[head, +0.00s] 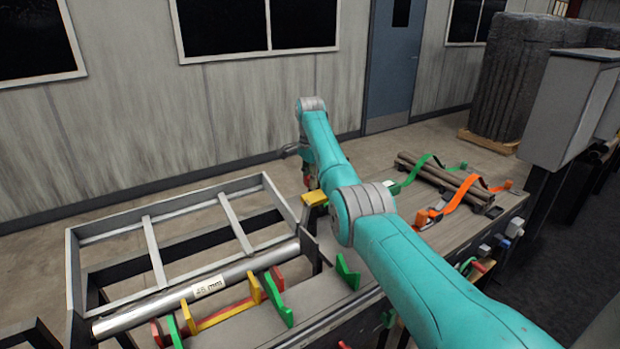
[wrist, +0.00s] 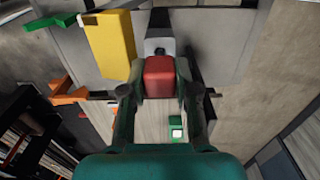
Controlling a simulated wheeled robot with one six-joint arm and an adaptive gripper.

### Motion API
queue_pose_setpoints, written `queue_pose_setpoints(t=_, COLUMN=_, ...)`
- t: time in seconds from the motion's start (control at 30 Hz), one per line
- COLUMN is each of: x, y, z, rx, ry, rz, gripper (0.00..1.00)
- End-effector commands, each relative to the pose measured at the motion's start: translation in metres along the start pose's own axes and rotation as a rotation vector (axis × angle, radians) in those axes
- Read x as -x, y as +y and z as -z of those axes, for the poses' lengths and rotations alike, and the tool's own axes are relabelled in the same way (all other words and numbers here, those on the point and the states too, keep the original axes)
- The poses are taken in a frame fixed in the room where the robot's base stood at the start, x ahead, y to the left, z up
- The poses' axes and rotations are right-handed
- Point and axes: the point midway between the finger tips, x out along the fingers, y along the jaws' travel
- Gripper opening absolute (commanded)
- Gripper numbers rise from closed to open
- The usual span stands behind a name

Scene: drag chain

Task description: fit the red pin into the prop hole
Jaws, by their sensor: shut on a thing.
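My gripper (wrist: 161,88) is shut on the red pin (wrist: 160,77); in the wrist view its two fingers press the pin's block-shaped red end from both sides. Just beyond the pin is a light grey metal piece (wrist: 158,46) with a small dark spot on it. I cannot tell whether that spot is the prop hole, or whether the pin touches the piece. A yellow block (wrist: 110,46) is left of the pin. In the head view my gripper is mostly hidden by my arm, above the bench's far edge, with a little red showing near the yellow block (head: 314,198).
Brown rods (head: 445,175) with green and orange straps lie on the bench to the right. A grey wall and blue door (head: 394,60) stand behind.

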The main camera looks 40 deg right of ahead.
Motion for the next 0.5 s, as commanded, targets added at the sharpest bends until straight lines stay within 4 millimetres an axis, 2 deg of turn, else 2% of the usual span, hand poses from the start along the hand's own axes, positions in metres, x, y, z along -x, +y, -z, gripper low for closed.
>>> queue_pose_setpoints(t=0.5, x=-0.012, y=0.0, z=0.0, rx=0.0, ry=0.0, rz=0.0, gripper=0.0)
